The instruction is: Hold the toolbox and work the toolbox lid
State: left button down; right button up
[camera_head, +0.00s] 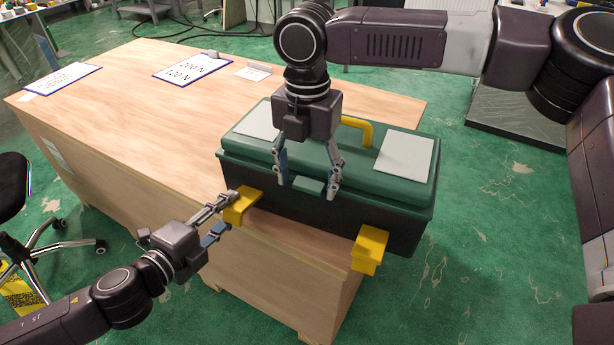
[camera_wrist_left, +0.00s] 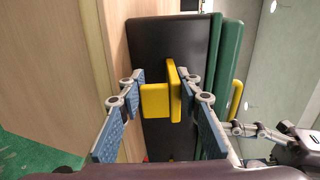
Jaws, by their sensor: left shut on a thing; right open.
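The toolbox sits on the wooden table's right end, with a dark body (camera_head: 300,215) and a green lid (camera_head: 300,149) that is down. Two yellow brackets stick out of its front, a left one (camera_head: 243,207) and a right one (camera_head: 370,248). My left gripper (camera_head: 226,208) is shut on the left bracket; in the left wrist view this yellow bracket (camera_wrist_left: 156,100) lies between the blue finger pads. My right gripper (camera_head: 309,190) is open, pointing down at the lid's front edge, its fingers on either side of a small green tab (camera_head: 309,187). Contact there is unclear.
The wooden table (camera_head: 130,120) carries labelled sheets (camera_head: 192,67) and (camera_head: 62,78) toward the back. Its middle is bare. A yellow carry handle (camera_head: 357,128) stands on the lid. A black chair (camera_head: 14,185) stands at the left.

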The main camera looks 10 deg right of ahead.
grip_shut()
jog(key=w+r, duration=0.1)
jog(key=r, duration=0.2)
jog(key=w+d+r, duration=0.1)
jog(key=r, duration=0.2)
jog(key=w+d+r, duration=0.1)
jog(key=r, duration=0.2)
jog(key=shift+w+r, duration=0.2)
jog(key=w+d+r, duration=0.5)
jog(key=w+r, duration=0.3)
jog(key=shift+r, duration=0.15)
dwell(0.3)
jog(key=shift+w+d, duration=0.15)
